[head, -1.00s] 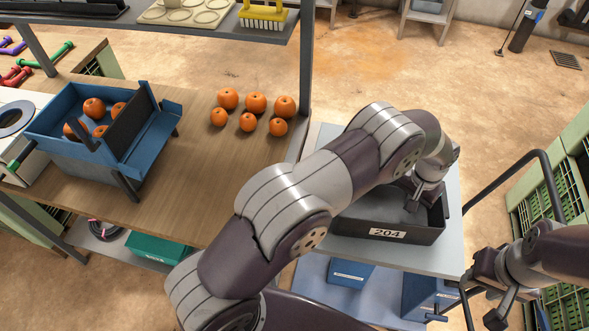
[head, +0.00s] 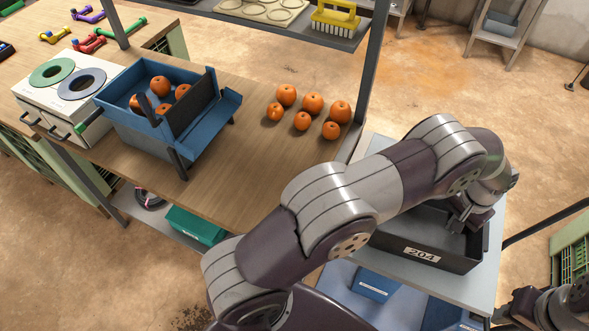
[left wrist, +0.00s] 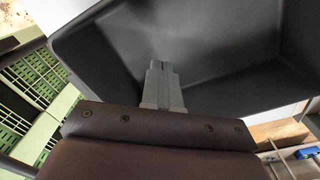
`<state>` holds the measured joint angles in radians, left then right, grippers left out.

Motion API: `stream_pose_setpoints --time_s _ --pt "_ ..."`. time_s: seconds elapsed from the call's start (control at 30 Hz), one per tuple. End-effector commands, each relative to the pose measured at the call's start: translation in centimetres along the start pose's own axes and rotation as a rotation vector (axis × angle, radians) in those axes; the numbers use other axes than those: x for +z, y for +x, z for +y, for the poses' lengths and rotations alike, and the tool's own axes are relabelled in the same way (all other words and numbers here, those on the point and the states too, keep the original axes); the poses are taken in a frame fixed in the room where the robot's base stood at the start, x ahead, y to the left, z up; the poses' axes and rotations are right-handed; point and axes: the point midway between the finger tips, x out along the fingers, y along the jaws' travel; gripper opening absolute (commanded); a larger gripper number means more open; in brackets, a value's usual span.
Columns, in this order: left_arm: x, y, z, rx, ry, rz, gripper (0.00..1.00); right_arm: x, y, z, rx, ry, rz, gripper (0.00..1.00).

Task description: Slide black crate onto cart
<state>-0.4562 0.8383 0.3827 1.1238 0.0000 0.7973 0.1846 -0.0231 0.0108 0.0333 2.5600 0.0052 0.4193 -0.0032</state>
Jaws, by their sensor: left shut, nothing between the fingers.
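The black crate (head: 400,248), labelled 204, sits on the light grey top of the cart (head: 478,293) at the right of the head view. My left arm reaches over the crate and hides part of it. My left gripper (head: 458,222) is shut and empty, pointing down inside the crate near its right end. In the left wrist view the shut fingers (left wrist: 160,68) stand in front of the dark crate interior (left wrist: 215,45). Whether they touch a crate wall is unclear. My right arm shows at the bottom right corner; its fingers cannot be made out.
A wooden bench (head: 240,190) left of the cart holds several oranges (head: 312,103) and a blue sorting stand (head: 215,110). A shelf post (head: 370,75) rises at the bench's right end. Blue bins (head: 375,285) sit on the cart's lower shelf. A black handle (head: 545,222) is at right.

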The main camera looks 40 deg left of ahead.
Motion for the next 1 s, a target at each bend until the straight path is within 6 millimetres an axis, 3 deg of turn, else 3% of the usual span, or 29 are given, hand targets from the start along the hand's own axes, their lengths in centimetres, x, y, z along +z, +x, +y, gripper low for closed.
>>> stream_pose_setpoints --time_s 0.73,1.0 --pt "0.0 -8.6 0.0 0.0 0.0 0.001 0.0 -0.7 -5.8 0.0 0.0 0.0 0.0 0.43" --pt "0.0 -9.1 0.0 0.0 0.0 0.0 0.0 -0.7 -6.0 0.0 0.0 0.0 0.0 0.43"
